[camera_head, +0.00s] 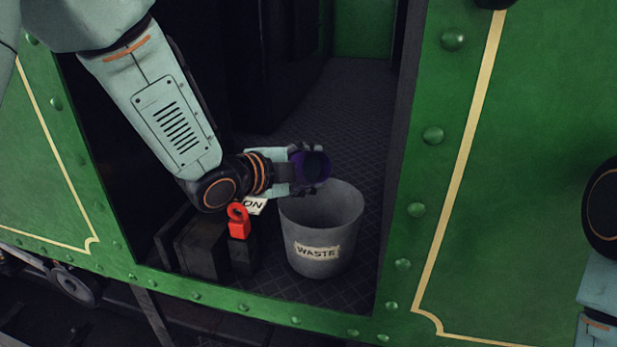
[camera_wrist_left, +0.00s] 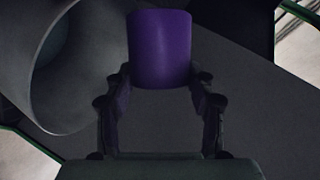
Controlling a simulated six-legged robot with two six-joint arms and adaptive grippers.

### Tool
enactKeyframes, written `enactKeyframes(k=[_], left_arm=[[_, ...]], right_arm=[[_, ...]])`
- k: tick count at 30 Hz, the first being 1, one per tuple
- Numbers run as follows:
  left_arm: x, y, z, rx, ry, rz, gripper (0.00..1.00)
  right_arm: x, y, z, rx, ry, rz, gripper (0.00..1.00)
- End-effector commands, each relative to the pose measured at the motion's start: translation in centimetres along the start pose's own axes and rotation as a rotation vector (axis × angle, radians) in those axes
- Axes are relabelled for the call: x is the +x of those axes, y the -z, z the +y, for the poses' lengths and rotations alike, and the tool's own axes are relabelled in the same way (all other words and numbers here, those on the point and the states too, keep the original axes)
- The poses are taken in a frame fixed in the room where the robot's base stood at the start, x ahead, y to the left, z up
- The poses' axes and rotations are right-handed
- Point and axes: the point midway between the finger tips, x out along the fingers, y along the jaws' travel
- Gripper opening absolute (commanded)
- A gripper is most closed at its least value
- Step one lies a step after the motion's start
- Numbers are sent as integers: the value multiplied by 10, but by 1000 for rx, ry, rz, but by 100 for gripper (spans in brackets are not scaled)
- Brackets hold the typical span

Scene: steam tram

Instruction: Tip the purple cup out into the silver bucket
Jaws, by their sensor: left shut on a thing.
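The purple cup (camera_head: 312,167) is in my left gripper (camera_head: 305,168), above the silver bucket (camera_head: 322,238). In the head view the cup's dark open mouth faces toward the camera, so the cup is tilted. Its contents cannot be made out. The bucket stands upright on the tram floor with a WASTE label on its front. In the left wrist view the purple cup (camera_wrist_left: 160,48) sits between the fingers of my left gripper (camera_wrist_left: 162,90), and part of the bucket (camera_wrist_left: 72,65) shows at the left. My right gripper is not in view.
A red padlock-shaped object (camera_head: 239,222) and dark boxes (camera_head: 202,247) stand left of the bucket. A white sign (camera_head: 255,205) is partly hidden behind my arm. Green riveted panels (camera_head: 520,170) frame the doorway on both sides. The patterned floor (camera_head: 350,110) behind the bucket is clear.

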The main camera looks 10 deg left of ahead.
Motion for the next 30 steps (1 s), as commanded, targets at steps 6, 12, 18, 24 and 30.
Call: enactKeyframes(k=[6, 12, 18, 24, 30], left_arm=[[0, 3, 5, 76, 32, -17, 17], [0, 6, 6, 149, 62, -32, 17], [-1, 8, 7, 222, 92, -48, 17], [-2, 10, 8, 294, 122, -65, 17], [-3, 13, 9, 365, 151, -81, 17]], right_arm=[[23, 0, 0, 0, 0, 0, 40], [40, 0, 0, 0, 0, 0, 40], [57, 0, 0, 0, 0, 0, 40], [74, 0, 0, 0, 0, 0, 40], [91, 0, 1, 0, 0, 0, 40]])
